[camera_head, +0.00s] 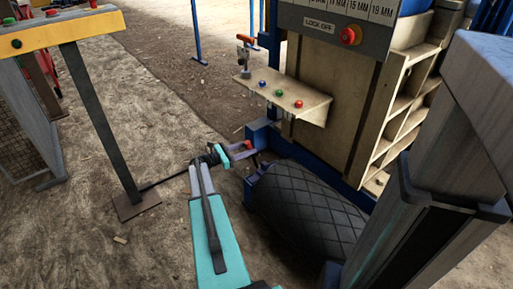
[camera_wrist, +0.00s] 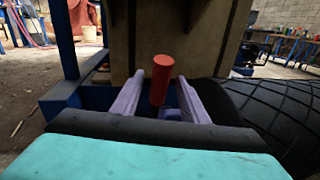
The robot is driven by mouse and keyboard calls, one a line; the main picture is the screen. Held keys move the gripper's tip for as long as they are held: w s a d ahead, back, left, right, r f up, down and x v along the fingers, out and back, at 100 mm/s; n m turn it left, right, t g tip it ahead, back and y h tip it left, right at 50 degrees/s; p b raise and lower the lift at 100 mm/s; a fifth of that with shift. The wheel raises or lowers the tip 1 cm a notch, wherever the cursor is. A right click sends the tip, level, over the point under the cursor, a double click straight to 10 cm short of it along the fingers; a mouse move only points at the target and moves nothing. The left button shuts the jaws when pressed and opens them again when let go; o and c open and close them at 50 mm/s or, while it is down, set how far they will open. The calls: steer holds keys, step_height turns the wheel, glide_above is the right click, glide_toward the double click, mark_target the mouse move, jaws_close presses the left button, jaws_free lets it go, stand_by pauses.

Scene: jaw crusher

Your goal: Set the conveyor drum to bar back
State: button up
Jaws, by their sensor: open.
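The black conveyor drum (camera_head: 308,208) with a diamond-pattern surface lies low in front of the crusher, right of my gripper. It also shows at the right of the wrist view (camera_wrist: 285,108). My gripper (camera_head: 246,152) is low beside the drum's left end, near a blue frame. In the wrist view its two lilac fingers (camera_wrist: 160,92) are open. A red cylindrical handle (camera_wrist: 161,78) stands slightly tilted between them, with a gap visible on each side. Its lower end and what it is fixed to are hidden. I cannot tell whether it is the drum's bar.
A wooden shelf (camera_head: 285,97) with blue, green and red buttons juts out above my gripper. The lock-off panel (camera_head: 318,27) is higher up. A yellow-topped stand (camera_head: 62,30) is at left. Dirt ground lies open between the stand and the crusher.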

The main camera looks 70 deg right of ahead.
steer(key=shift+b+x, duration=0.6)
steer(key=shift+x, duration=2.1)
steer(key=shift+c, duration=0.4)
jaws_close()
